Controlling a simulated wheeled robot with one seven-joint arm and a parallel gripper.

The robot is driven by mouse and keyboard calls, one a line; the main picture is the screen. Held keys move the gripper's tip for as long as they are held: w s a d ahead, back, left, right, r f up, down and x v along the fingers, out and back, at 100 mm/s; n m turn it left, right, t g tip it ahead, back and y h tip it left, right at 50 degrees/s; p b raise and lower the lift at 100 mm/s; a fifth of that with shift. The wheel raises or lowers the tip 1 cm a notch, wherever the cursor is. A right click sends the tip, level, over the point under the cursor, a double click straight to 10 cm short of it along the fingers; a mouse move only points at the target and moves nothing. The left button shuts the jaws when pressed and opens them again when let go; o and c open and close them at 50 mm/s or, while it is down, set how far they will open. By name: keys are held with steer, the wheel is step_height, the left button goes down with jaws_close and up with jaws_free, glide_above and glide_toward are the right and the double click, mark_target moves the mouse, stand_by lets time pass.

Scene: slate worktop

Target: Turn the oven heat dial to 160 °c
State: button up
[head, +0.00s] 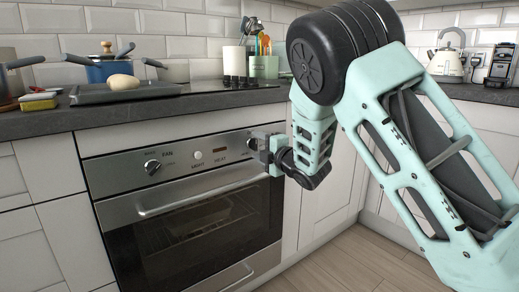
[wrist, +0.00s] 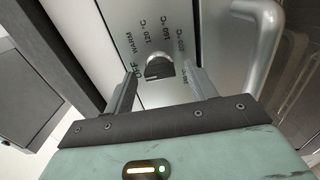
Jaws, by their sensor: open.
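The oven (head: 187,205) is built into the white cabinets, with a steel control panel (head: 122,168) along its top. In the wrist view the heat dial (wrist: 159,68) is a small round metal knob, ringed by printed marks including OFF, WARM, 120 °C and 160 °C. I cannot tell clearly which mark it points at. My gripper (wrist: 161,77) is open, with one finger on each side of the dial and a visible gap at each side. In the head view my gripper (head: 268,150) is at the panel's right end and hides the heat dial.
Another knob (head: 152,167), marked FAN, and a round white button (head: 198,155) are left on the panel. The oven door handle (head: 200,196) runs below it; a handle bar (wrist: 268,45) also shows right in the wrist view. The worktop (head: 50,122) overhangs above.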

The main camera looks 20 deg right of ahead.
steer(key=c, duration=1)
